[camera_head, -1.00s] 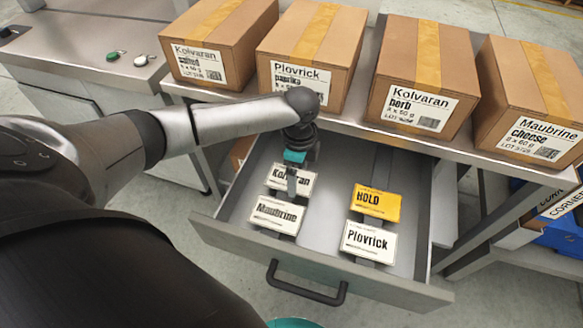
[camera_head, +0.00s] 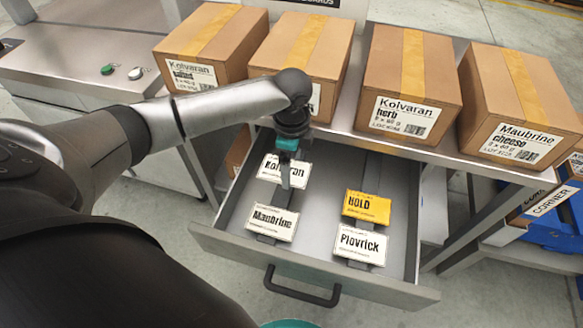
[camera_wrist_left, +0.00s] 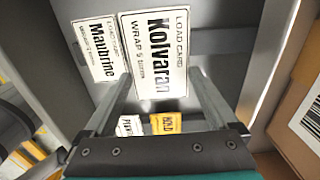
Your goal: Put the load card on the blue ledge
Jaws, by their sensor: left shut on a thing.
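The white load card marked Kolvaran (camera_head: 271,168) is held by my left gripper (camera_head: 286,180), over the left rear of the open grey drawer (camera_head: 320,190). In the left wrist view the card (camera_wrist_left: 155,55) sits between the two fingers, its face toward the camera. The fingers are shut on it. In the head view the gripper covers part of the card. My right gripper is not in view. I cannot make out a blue ledge for certain; blue surfaces (camera_head: 563,238) show low at the right edge.
A Maubrine card (camera_head: 272,223), a yellow HOLD card (camera_head: 367,207) and a Plovrick card (camera_head: 360,245) remain in the drawer. Several cartons, including a Maubrine one (camera_head: 520,105), stand on the metal bench above. The drawer handle (camera_head: 300,290) juts forward. A panel with buttons (camera_head: 105,70) is at left.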

